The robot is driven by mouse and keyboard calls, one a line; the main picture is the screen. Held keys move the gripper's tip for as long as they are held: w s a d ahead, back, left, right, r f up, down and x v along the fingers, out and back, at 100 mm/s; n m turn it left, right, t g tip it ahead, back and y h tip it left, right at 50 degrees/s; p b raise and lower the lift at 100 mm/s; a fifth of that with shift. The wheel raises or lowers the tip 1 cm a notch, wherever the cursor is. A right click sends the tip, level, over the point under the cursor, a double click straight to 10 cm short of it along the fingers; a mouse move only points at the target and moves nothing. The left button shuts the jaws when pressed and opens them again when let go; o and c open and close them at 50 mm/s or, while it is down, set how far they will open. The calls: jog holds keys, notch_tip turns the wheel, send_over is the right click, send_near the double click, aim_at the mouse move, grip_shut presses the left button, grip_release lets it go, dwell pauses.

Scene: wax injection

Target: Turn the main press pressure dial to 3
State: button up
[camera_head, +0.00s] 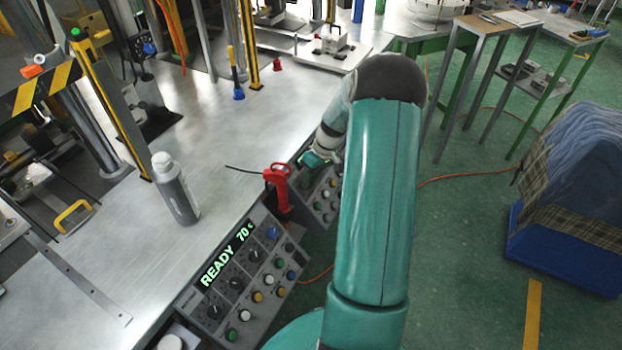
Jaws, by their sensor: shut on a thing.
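My gripper (313,160) is at the upper part of the far control panel (324,200), beyond the red-handled tool. It is shut on a dial there. The dial and the fingertips are mostly hidden by the gripper and the distance, so I cannot read the dial's number. The near control panel (262,312) has a green display (227,254) reading "READY 70c". Black dials (236,283) and several coloured buttons sit below the display, with my gripper well away from them.
A red-handled tool (277,187) stands between the panels. A grey bottle (175,190) stands on the metal workbench (240,150). Press columns rise at the left. A blue bin (560,255) with cloth stands on the green floor at right. Green-legged tables (500,30) stand behind.

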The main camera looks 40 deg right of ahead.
jog(key=o, duration=1)
jog(key=shift+c, duration=0.2)
jog(key=v, duration=1.4)
jog(key=shift+a, duration=0.1)
